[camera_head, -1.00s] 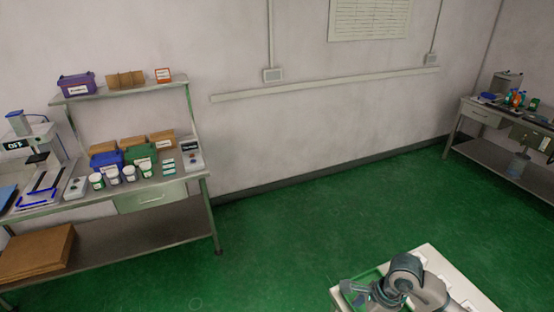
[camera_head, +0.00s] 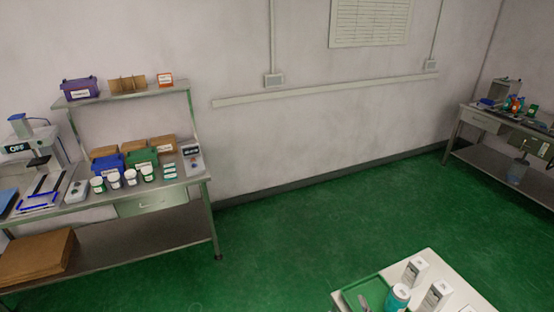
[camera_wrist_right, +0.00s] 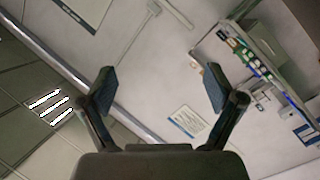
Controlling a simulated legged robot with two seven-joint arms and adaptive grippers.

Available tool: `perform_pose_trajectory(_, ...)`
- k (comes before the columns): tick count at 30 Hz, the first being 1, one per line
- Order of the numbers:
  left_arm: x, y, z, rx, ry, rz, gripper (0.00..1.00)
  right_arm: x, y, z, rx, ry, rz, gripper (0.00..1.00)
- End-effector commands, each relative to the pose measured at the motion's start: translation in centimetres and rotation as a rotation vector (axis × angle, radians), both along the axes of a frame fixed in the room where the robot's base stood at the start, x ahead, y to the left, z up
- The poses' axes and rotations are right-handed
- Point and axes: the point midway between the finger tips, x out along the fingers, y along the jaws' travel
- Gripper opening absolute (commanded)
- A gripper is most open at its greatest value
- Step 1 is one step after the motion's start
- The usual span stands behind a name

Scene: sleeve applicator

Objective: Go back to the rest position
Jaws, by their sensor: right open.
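My right gripper (camera_wrist_right: 158,92) shows in the right wrist view with its two fingers spread wide and nothing between them. It points out into the room, with wall, ceiling tiles and a distant workbench behind it in a tilted view. Neither gripper shows in the head view now. My left gripper is in no view.
A white table (camera_head: 455,290) at the lower right carries a green tray (camera_head: 352,291), a teal-and-white container (camera_head: 397,298) and white boxes (camera_head: 415,270). A metal workbench (camera_head: 150,207) with jars and bins stands left. Another bench (camera_head: 480,152) stands far right. Green floor between is clear.

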Motion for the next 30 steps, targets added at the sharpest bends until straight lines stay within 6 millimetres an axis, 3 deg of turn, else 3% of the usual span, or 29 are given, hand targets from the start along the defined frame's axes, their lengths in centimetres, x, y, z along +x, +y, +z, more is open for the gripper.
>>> perform_pose_trajectory(1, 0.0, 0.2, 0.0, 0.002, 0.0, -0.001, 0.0, -1.6, -0.9, -3.8, 0.076, 0.157, -0.06, 0.92)
perform_pose_trajectory(3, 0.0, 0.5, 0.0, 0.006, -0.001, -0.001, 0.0, -4.3, -1.9, -8.4, 0.164, 0.358, -0.135, 0.92)
perform_pose_trajectory(6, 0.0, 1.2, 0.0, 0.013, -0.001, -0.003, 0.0, -8.5, -2.6, -13.5, 0.256, 0.597, -0.215, 0.92)
perform_pose_trajectory(12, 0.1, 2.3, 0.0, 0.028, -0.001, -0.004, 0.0, -16.5, -2.7, -19.4, 0.372, 0.951, -0.322, 0.92)
perform_pose_trajectory(18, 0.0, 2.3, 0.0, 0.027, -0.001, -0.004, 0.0, -23.9, -1.9, -22.3, 0.448, 1.239, -0.395, 0.92)
perform_pose_trajectory(24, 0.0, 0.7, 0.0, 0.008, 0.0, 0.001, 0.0, -22.1, -1.5, -29.9, 0.429, 1.252, -0.398, 0.92)
perform_pose_trajectory(30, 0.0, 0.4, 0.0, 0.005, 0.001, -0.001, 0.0, -22.6, -1.2, -38.9, 0.415, 1.287, -0.403, 0.92)
